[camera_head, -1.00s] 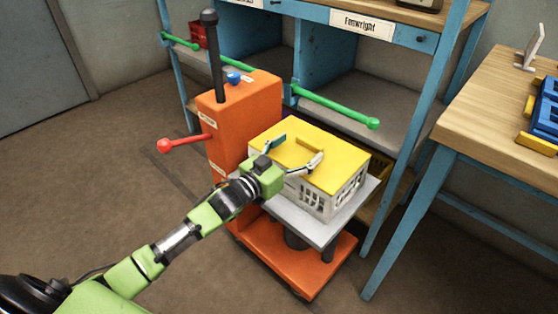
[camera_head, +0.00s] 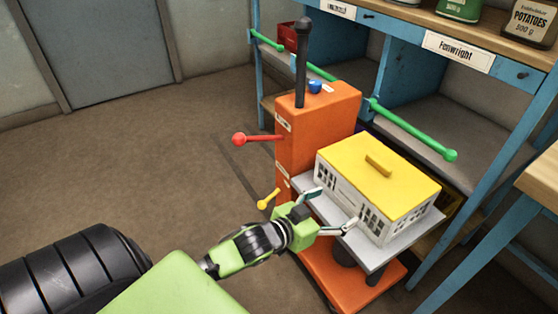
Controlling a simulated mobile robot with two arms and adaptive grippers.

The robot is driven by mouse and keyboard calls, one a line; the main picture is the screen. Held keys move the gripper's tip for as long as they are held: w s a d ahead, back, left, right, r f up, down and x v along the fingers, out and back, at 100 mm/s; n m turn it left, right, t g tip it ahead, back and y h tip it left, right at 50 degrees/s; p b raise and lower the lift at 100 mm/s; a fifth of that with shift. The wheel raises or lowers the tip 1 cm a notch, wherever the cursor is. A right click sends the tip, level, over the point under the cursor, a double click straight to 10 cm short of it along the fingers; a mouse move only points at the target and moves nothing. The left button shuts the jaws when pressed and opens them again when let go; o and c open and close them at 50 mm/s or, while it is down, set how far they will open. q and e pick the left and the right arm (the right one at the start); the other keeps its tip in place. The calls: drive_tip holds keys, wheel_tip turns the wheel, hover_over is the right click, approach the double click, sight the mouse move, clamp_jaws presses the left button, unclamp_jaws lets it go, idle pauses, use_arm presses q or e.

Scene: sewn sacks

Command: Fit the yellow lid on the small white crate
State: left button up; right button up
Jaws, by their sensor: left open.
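The yellow lid (camera_head: 360,162) lies flat over the top of the small white crate (camera_head: 362,208), with its raised handle bar facing up. Its edges look lined up with the crate's walls. The crate stands on the grey platform (camera_head: 398,243) of an orange lift. My left gripper (camera_head: 333,208) is open and empty, in front of the crate's near left corner and lower than the lid. Its fingers are apart, and I cannot tell whether one touches the crate. My right gripper is not in view.
The orange lift column (camera_head: 318,118) stands behind and left of the crate, with a black lever (camera_head: 302,60), a red-knobbed lever (camera_head: 240,139) and a yellow knob (camera_head: 268,199) sticking out. The blue shelf unit (camera_head: 420,120) with green rails is behind. Open floor lies left.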

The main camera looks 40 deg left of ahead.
use_arm(q)
drive_tip(key=s+f+g+y, duration=0.1)
drive_tip(key=s+f+g, duration=0.2)
drive_tip(key=s, duration=0.5)
drive_tip(key=s+d+f+g+y, duration=0.1)
drive_tip(key=s+f+g, duration=0.2)
drive_tip(key=s, duration=0.6)
drive_tip(key=s+d+f+g, duration=0.1)
drive_tip(key=s+f+g, duration=0.3)
drive_tip(key=s, duration=0.5)
drive_tip(key=shift+s+n+g+y, duration=0.15)
drive_tip(key=shift+n+g+y, duration=0.15)
drive_tip(key=shift+g+y, duration=0.1)
drive_tip(key=shift+d+f, duration=0.1)
drive_tip(key=shift+f, duration=0.05)
